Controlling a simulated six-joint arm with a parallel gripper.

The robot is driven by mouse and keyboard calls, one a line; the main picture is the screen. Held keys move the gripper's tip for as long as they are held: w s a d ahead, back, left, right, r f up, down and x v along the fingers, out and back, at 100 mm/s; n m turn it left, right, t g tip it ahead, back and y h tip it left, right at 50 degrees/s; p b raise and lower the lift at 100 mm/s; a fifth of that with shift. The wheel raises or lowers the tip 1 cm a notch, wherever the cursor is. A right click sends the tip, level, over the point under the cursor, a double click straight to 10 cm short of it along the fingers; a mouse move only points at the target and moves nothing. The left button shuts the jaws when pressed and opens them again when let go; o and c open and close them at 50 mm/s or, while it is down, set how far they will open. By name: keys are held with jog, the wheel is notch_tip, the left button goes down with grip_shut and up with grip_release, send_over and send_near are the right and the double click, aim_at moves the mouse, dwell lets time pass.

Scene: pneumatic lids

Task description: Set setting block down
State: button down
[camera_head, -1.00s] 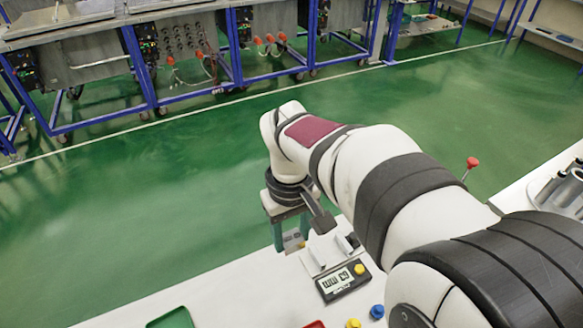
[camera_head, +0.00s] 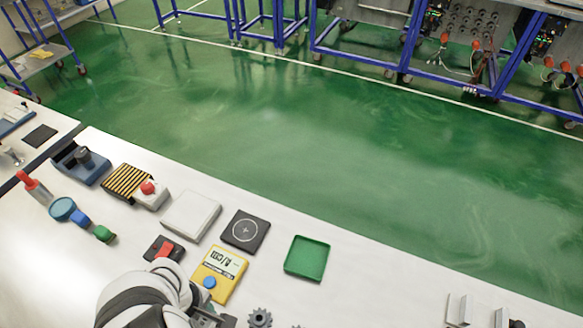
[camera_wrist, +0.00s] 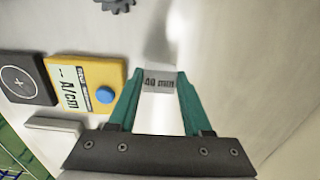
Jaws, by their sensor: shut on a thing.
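The setting block (camera_wrist: 160,82) is a small pale grey block marked "40 mm". In the wrist view it sits between the green fingers of my gripper (camera_wrist: 158,97), which is shut on it. The pale work surface lies below the block, and I cannot tell how far beneath or whether they touch. In the head view my white arm reaches in at the bottom edge, and the block cannot be made out there.
A yellow meter (camera_head: 219,274), a dark pad with a circle (camera_head: 245,230), a green tray (camera_head: 306,258) and a gear (camera_head: 260,317) lie near my arm. Metal brackets (camera_head: 459,310) stand at the lower right.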

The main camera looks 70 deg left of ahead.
aim_at(204, 323)
jog(key=shift+f, duration=1.2)
jog(key=shift+f, duration=0.1)
jog(key=shift+c, duration=1.7)
grip_release()
notch_tip(204, 323, up, 8)
jog(key=shift+f, duration=0.1)
jog(key=shift+c, duration=0.3)
